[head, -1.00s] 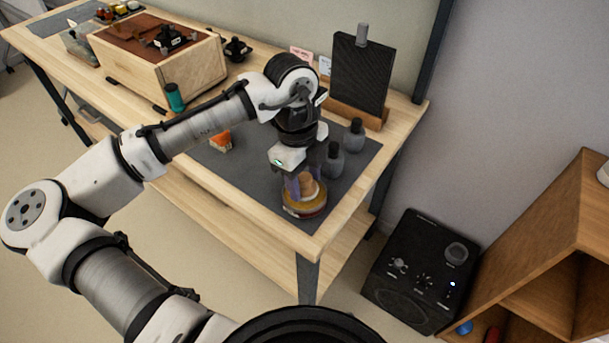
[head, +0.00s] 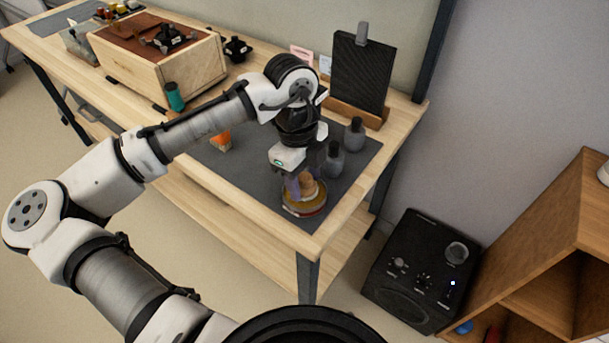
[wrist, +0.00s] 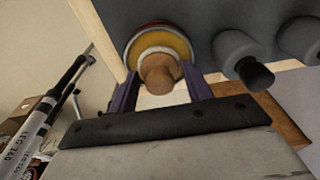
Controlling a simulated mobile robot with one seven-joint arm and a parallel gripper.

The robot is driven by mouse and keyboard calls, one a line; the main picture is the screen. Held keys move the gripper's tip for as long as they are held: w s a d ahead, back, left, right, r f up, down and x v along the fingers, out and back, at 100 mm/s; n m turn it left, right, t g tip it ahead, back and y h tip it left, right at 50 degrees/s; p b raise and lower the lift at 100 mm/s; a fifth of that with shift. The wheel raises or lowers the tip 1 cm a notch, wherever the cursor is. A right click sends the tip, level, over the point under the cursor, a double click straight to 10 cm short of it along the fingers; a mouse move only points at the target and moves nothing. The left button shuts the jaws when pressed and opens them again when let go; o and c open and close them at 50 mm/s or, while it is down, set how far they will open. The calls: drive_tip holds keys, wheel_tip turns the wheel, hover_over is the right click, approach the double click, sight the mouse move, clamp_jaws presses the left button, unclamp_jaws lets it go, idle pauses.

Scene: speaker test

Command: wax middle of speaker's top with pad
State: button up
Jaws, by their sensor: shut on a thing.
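The pad's round wooden knob (head: 308,187) stands over a round yellow tin with a red and pale rim (head: 304,210), near the bench's front right corner. My gripper (head: 303,187) points down with its purple fingers shut on the knob. The wrist view shows the knob (wrist: 158,74) between the fingers (wrist: 160,92), above the yellow disc. I cannot tell whether the pad touches the tin. A pale wooden box with a brown top (head: 120,35), likely the speaker, stands at the bench's far left. A black, legged object (head: 168,38) sits on its top.
Two grey bottles (head: 333,163) stand right of my gripper on the dark mat (head: 255,190). A dark panel (head: 360,75) stands behind. A teal cylinder (head: 175,97) and an orange item (head: 221,141) lie leftward. A black box with knobs (head: 420,270) is on the floor.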

sight(306, 178)
drive_tip(key=shift+f, duration=0.35)
idle(1.5)
drive_tip(key=shift+r, duration=0.1)
wheel_tip(306, 178, up, 7)
drive_tip(key=p, duration=0.6)
drive_tip(key=shift+p, duration=0.4)
drive_tip(key=shift+f+b, duration=0.35)
drive_tip(key=shift+a+r, duration=0.1)
drive_tip(key=shift+a, duration=0.05)
